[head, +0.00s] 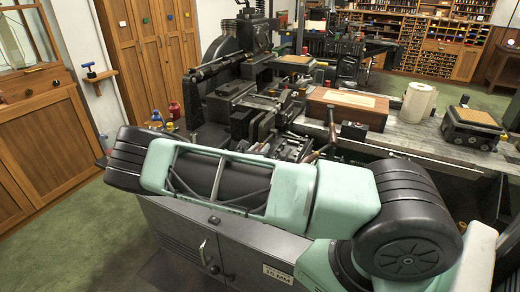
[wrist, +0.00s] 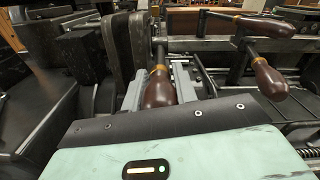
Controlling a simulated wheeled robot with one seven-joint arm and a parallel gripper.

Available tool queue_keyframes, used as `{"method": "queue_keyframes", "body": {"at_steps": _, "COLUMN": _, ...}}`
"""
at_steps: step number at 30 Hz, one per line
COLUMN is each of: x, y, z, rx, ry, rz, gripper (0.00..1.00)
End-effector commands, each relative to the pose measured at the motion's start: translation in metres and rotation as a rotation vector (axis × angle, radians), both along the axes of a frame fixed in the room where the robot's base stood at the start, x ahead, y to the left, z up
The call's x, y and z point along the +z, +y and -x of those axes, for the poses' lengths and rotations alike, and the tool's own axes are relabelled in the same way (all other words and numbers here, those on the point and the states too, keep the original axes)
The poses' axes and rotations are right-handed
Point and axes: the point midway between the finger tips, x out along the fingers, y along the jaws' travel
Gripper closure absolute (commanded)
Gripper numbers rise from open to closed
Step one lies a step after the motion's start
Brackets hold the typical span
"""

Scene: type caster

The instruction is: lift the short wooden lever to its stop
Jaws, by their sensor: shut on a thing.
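In the wrist view, a short dark wooden lever handle (wrist: 158,88) with a brass-coloured collar stands in the middle, between the grey fingers of my gripper (wrist: 163,80). My gripper is shut on this handle. The handle's lower end is hidden behind the dark edge of my gripper body. Its rod runs up and away from the collar. In the head view my gripper is hidden behind my arm, and I cannot make out the held handle there.
Two other wooden handles, a lower one (wrist: 267,78) and an upper one (wrist: 264,26), stand close to the right of my gripper. In the head view, a wooden box (head: 345,108) and a paper roll (head: 418,102) stand on the bench behind my arm.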

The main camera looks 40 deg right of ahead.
Motion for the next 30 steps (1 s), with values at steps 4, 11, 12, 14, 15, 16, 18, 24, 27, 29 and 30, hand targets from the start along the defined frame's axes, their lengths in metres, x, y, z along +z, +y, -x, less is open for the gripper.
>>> {"method": "queue_keyframes", "body": {"at_steps": 4, "x": 0.016, "y": -0.001, "z": 0.0, "rx": -0.002, "ry": 0.018, "rz": -0.056, "gripper": 1.0}}
{"method": "queue_keyframes", "body": {"at_steps": 11, "x": 0.031, "y": -0.002, "z": -0.001, "rx": -0.001, "ry": 0.059, "rz": -0.174, "gripper": 1.0}}
{"method": "queue_keyframes", "body": {"at_steps": 12, "x": 0.034, "y": -0.003, "z": -0.001, "rx": -0.001, "ry": 0.066, "rz": -0.196, "gripper": 1.0}}
{"method": "queue_keyframes", "body": {"at_steps": 14, "x": 0.039, "y": -0.004, "z": -0.001, "rx": -0.002, "ry": 0.078, "rz": -0.229, "gripper": 1.0}}
{"method": "queue_keyframes", "body": {"at_steps": 15, "x": 0.042, "y": -0.005, "z": -0.002, "rx": -0.002, "ry": 0.086, "rz": -0.25, "gripper": 1.0}}
{"method": "queue_keyframes", "body": {"at_steps": 16, "x": 0.043, "y": -0.006, "z": -0.002, "rx": -0.002, "ry": 0.092, "rz": -0.269, "gripper": 1.0}}
{"method": "queue_keyframes", "body": {"at_steps": 18, "x": 0.048, "y": -0.007, "z": -0.002, "rx": -0.003, "ry": 0.105, "rz": -0.309, "gripper": 1.0}}
{"method": "queue_keyframes", "body": {"at_steps": 24, "x": 0.054, "y": -0.011, "z": -0.004, "rx": -0.002, "ry": 0.137, "rz": -0.399, "gripper": 1.0}}
{"method": "queue_keyframes", "body": {"at_steps": 27, "x": 0.054, "y": -0.012, "z": -0.004, "rx": -0.001, "ry": 0.144, "rz": -0.415, "gripper": 1.0}}
{"method": "queue_keyframes", "body": {"at_steps": 29, "x": 0.054, "y": -0.012, "z": -0.004, "rx": 0.0, "ry": 0.145, "rz": -0.418, "gripper": 1.0}}
{"method": "queue_keyframes", "body": {"at_steps": 30, "x": 0.054, "y": -0.012, "z": -0.005, "rx": 0.0, "ry": 0.145, "rz": -0.418, "gripper": 1.0}}
